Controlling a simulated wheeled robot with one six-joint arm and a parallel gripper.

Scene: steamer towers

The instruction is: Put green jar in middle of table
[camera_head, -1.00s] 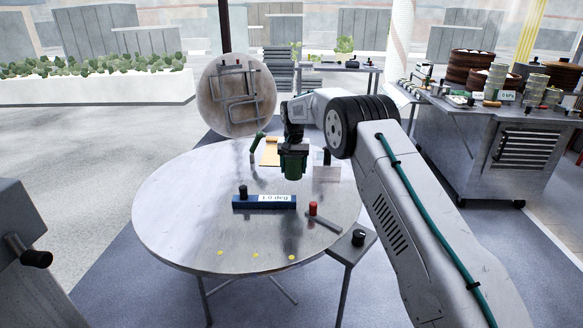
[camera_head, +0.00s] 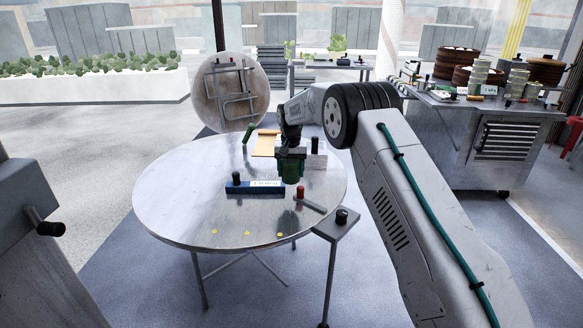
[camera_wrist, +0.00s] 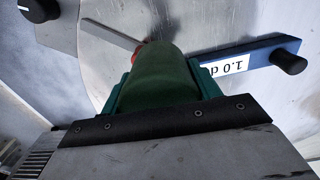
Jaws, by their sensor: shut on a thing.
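The green jar (camera_head: 291,171) is held upright, as far as I can tell, between the fingers of my gripper (camera_head: 291,160). In the wrist view the green jar (camera_wrist: 158,80) fills the middle, with a green finger on either side of it. In the head view the jar is over the round metal table (camera_head: 180,205), right of its middle and just behind the blue level bar. I cannot tell how high above the tabletop it is.
A blue bar (camera_head: 240,188) with a black knob and a readout lies on the table. A red-capped tool (camera_head: 300,191) lies to its right. An orange sheet (camera_head: 263,146) and a green-handled item (camera_head: 248,132) are at the back. The table's left and front are mostly clear, with yellow dots.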

